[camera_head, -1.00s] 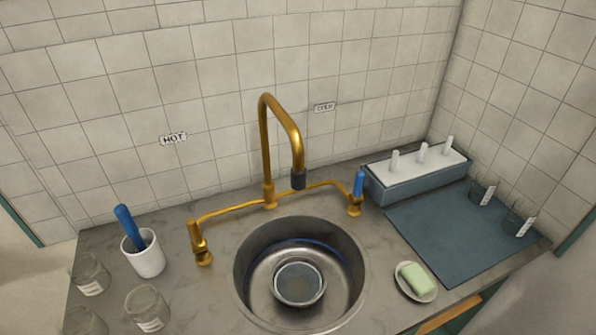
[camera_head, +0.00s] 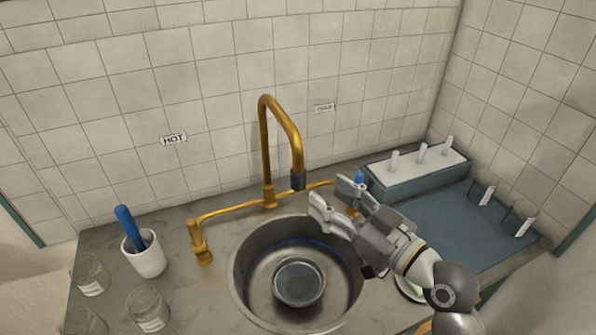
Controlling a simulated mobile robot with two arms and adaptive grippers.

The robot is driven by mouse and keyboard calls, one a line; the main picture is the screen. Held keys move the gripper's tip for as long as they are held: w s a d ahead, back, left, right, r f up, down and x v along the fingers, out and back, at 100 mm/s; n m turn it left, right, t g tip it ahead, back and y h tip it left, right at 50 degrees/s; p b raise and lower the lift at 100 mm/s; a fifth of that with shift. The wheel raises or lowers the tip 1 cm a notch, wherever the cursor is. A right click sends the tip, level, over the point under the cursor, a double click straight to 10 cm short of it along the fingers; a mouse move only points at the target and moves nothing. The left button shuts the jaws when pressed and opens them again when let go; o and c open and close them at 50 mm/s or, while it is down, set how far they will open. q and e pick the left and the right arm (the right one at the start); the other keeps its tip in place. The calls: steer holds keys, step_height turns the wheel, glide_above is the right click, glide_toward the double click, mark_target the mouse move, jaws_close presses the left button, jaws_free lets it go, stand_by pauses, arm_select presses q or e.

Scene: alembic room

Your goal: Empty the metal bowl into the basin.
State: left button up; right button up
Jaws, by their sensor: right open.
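The metal bowl (camera_head: 299,283) stands upright on the floor of the round steel basin (camera_head: 245,262). Its inside looks greyish, and I cannot tell how full it is. My right gripper (camera_head: 332,199) is open and empty. It hangs over the basin's back right rim, above and to the right of the bowl, with its fingers pointing left toward the faucet. It hides part of the rim and most of the blue cold handle (camera_head: 360,178). My left gripper is not in view.
A brass faucet (camera_head: 266,150) arches over the basin's back. A white cup with a blue-handled tool (camera_head: 144,255) and several glass jars (camera_head: 148,310) stand left. A dark mat (camera_head: 460,225) and a box with white pegs (camera_head: 415,175) lie right. My arm mostly covers the soap dish (camera_head: 410,290).

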mark_target(303, 177)
steer(key=p+x, duration=0.2)
steer(key=x, duration=0.6)
steer(key=shift+w+a+p, duration=0.1)
steer(key=shift+a+p, duration=0.15)
steer(key=shift+p, duration=0.05)
steer(key=shift+w+a, duration=0.45)
steer(key=shift+w, duration=0.1)
jaws_close()
